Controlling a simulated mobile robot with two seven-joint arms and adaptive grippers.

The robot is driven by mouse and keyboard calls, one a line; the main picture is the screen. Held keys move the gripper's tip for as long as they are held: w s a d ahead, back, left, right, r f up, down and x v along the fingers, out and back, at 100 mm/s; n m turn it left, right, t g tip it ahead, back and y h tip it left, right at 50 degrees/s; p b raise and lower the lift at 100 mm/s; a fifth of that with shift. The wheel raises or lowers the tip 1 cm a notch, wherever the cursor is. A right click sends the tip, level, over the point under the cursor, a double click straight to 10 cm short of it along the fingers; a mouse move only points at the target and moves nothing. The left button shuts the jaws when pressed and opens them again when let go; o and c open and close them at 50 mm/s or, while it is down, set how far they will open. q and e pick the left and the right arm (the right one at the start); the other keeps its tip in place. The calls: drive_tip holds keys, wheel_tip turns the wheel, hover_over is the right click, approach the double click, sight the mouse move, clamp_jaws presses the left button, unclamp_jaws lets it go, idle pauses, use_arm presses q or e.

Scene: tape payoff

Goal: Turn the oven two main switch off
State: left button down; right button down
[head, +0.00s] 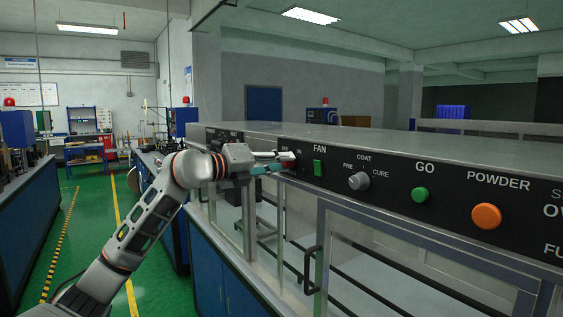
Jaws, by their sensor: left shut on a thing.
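My left gripper (274,162) reaches in from the left to the upper left end of the near black control panel (389,185). Its fingers are shut on a small switch there, just left of the green FAN button. The switch is almost wholly hidden by the fingers, so its exact position cannot be told. Small white lettering, partly covered and seemingly ON at the right, shows just above the fingertips. My right gripper is not in view.
The panel also carries the green FAN button (318,168), a grey PRE/COAT/CURE knob (359,181), a green GO button (420,195) and an orange POWDER button (486,216). A black door handle (312,270) sticks out below. The green floor aisle (90,230) at left is clear.

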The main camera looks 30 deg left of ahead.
use_arm(q)
drive_tip(key=n+p, duration=0.1)
drive_tip(key=n, duration=0.4)
drive_tip(key=shift+n, duration=0.4)
idle(0.4)
drive_tip(key=c, duration=1.8)
unclamp_jaws()
drive_tip(key=shift+s+a+h, duration=0.1)
drive_tip(key=shift+h, duration=0.2)
drive_tip(key=v, duration=1.1)
drive_tip(key=shift+s+a+r, duration=0.1)
drive_tip(key=shift+s+r, duration=0.05)
drive_tip(key=shift+s, duration=0.25)
